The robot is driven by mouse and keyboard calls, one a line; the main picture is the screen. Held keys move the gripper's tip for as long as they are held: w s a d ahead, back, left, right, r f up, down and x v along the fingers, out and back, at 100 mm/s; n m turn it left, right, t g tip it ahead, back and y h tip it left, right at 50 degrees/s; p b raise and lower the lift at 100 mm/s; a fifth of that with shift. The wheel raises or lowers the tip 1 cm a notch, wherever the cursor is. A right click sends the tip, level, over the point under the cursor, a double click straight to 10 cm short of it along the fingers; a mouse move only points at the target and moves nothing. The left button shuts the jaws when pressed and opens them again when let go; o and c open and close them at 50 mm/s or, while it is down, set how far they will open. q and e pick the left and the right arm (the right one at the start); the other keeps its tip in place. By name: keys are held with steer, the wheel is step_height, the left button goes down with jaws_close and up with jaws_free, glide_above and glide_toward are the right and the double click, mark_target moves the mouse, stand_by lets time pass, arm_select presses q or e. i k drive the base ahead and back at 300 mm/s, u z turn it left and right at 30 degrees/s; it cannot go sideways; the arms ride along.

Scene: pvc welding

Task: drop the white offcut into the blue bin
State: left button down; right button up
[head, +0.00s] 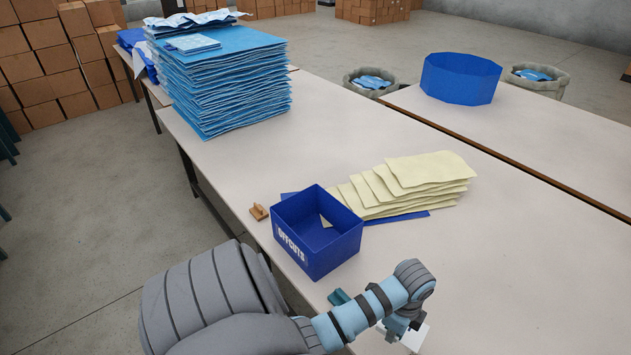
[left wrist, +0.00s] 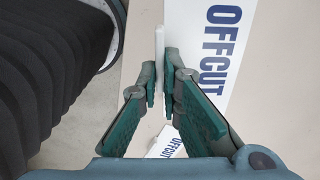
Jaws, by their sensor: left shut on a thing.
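The blue bin (head: 333,253) stands on the table, open at the top, with OFFCUTS in white letters on its front. My left gripper (head: 400,334) is low at the table's front edge, right of the bin and nearer to me. It is shut on the white offcut (head: 416,338), which is partly hidden by the fingers. In the left wrist view the fingers (left wrist: 160,95) close on a thin white edge (left wrist: 159,50). White surfaces marked OFFCUT show at the right (left wrist: 203,50) and below the fingers (left wrist: 167,144); I cannot tell whether they belong to the held piece.
Cream sheets (head: 430,168) lie fanned behind the bin. A small brown block (head: 258,211) lies left of it, and a teal thing (head: 339,297) between bin and gripper. A tall stack of blue sheets (head: 220,85) stands at the back left. The table is clear at the right.

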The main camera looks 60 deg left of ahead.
mark_target(316, 230)
steer(key=u, duration=2.05)
